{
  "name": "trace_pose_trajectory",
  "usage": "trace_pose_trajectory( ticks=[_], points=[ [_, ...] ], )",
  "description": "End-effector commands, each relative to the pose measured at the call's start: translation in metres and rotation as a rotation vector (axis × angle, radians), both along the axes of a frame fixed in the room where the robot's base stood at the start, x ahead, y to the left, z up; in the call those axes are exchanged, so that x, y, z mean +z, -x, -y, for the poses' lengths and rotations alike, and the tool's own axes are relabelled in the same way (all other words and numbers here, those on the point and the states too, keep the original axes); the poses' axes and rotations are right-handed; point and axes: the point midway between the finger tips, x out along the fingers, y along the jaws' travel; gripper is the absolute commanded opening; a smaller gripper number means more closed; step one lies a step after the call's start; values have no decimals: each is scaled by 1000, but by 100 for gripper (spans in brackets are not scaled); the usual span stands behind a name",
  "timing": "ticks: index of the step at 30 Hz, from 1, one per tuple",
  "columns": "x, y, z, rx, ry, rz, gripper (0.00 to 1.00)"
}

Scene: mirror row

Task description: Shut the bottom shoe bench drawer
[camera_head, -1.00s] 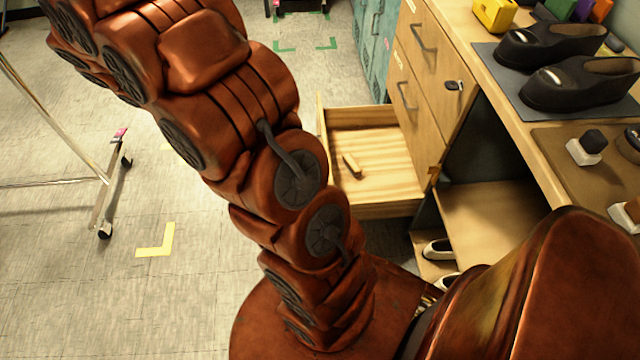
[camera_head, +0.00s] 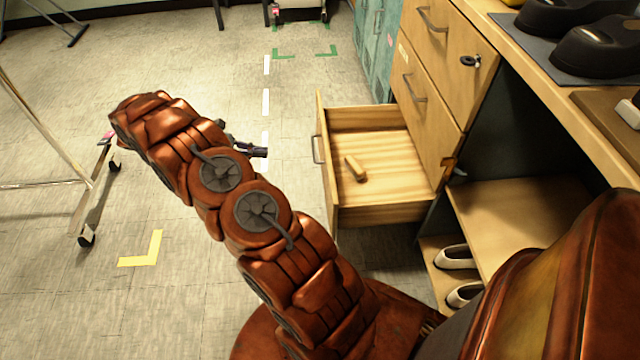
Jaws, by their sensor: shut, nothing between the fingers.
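The bottom drawer (camera_head: 383,215) of the wooden shoe bench (camera_head: 440,75) is pulled out. A small wooden block or brush (camera_head: 355,168) lies inside it. The drawer's front panel faces left, with a grey handle (camera_head: 317,149) on it. My gripper (camera_head: 258,152) is left of the drawer front, apart from the handle, with its fingers shut and empty. It is partly hidden behind my arm. The upper drawers of the bench look closed.
Dark shoes (camera_head: 600,55) stand on the bench top at right. White shoes (camera_head: 455,257) sit on a low shelf below. Teal lockers (camera_head: 377,45) stand behind. A wheeled metal rack (camera_head: 88,205) is at left. The floor between rack and drawer is clear apart from my arm.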

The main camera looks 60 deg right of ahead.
Motion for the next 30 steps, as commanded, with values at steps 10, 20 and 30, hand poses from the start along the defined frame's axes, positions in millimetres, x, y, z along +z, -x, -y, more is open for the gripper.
trace_pose_trajectory(
  ticks=[10,20,30],
  points=[
    [-116,0,32,22,57,-180,0],
    [-165,5,45,30,87,-265,0],
    [-167,11,51,28,86,-273,0]
  ],
)
